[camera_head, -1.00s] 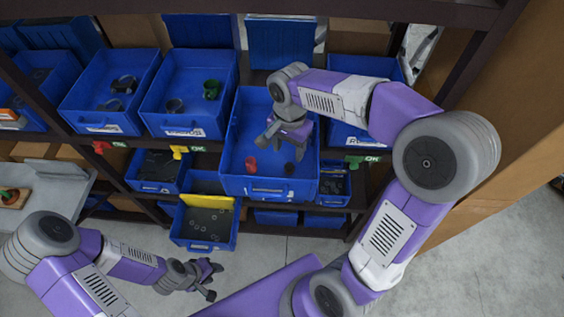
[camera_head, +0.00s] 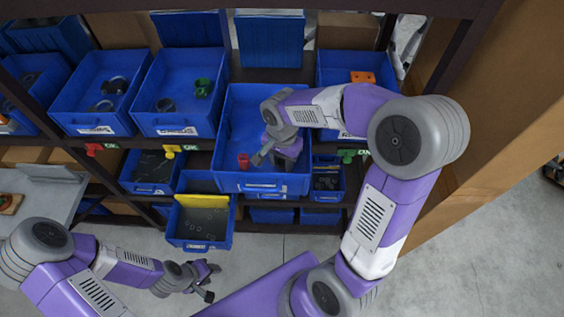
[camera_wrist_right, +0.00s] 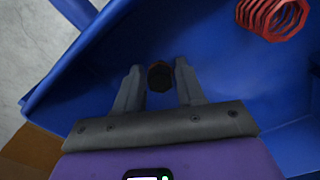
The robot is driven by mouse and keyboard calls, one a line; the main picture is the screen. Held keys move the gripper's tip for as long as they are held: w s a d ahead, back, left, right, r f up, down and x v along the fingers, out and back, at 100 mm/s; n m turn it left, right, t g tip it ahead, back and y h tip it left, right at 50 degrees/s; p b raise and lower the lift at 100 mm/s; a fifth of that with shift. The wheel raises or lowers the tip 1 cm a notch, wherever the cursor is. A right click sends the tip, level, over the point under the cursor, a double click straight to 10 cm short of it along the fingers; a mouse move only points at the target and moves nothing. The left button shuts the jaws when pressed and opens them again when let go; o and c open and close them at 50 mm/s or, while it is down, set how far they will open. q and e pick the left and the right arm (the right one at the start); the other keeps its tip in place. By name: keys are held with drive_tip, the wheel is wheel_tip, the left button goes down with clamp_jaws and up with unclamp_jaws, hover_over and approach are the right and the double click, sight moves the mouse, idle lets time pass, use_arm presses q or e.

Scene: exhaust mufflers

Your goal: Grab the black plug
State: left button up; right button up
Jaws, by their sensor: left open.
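The black plug (camera_wrist_right: 159,77) is at the bottom of the blue bin (camera_head: 235,125), between the fingertips of my right gripper (camera_wrist_right: 158,82) in the right wrist view. Small gaps show on both sides of it, so the fingers look open around it. In the head view my right gripper (camera_head: 270,161) reaches down into this bin, and the black plug is hidden behind it. My left gripper (camera_head: 210,282) is open and empty, low over the floor, away from the bin.
A red threaded part (camera_head: 243,160) lies in the same bin, left of my right gripper; it also shows in the right wrist view (camera_wrist_right: 272,18). Other blue bins (camera_head: 180,122) stand to the left. A smaller bin (camera_head: 327,185) sits lower right. Bin walls surround the right gripper.

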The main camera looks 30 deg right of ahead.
clamp_jaws()
drive_tip(key=shift+r, duration=0.1)
